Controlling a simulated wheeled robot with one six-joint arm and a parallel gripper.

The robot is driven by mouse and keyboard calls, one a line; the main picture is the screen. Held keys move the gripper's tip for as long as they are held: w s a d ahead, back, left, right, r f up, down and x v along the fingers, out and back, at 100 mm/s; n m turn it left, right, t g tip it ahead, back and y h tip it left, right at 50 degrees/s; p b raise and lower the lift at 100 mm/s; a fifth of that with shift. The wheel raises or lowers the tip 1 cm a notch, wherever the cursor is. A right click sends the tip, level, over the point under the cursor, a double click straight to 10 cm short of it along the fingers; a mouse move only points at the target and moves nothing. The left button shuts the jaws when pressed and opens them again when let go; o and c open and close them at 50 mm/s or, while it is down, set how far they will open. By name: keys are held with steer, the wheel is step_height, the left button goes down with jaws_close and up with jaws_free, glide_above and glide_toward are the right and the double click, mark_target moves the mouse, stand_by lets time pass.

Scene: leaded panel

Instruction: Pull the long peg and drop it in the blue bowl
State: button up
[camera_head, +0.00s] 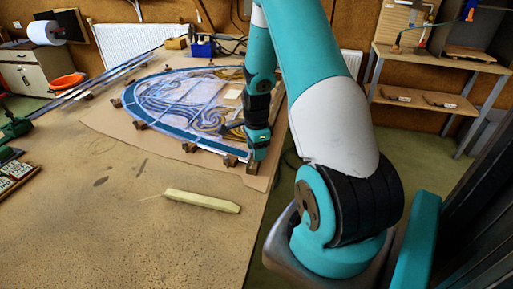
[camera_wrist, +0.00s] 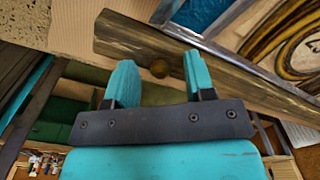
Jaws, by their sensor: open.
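In the wrist view, a dark wooden strip (camera_wrist: 232,80) runs beside the leaded panel (camera_wrist: 200,14). My gripper (camera_wrist: 159,58) is open, with one teal finger on each side of the peg end. No contact with it is visible. In the head view, my gripper (camera_head: 257,155) points down at the near right edge of the panel (camera_head: 185,100), and my arm hides part of that edge. I cannot make out a blue bowl in either view.
Small wooden blocks (camera_head: 190,147) line the panel's edge. A pale wooden bar (camera_head: 202,201) lies on the bare near part of the table (camera_head: 120,225). A blue box-like thing (camera_head: 202,48) stands at the back. An orange bowl (camera_head: 67,83) is at far left.

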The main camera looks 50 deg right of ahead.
steer(key=shift+c, duration=0.2)
jaws_close()
steer(key=c, duration=0.6)
jaws_free()
jaws_close()
steer(key=shift+r, duration=0.15)
steer(key=shift+r+p, duration=1.45)
steer(key=shift+r, duration=0.2)
steer(key=shift+r+p, duration=1.95)
steer(key=shift+r, duration=0.5)
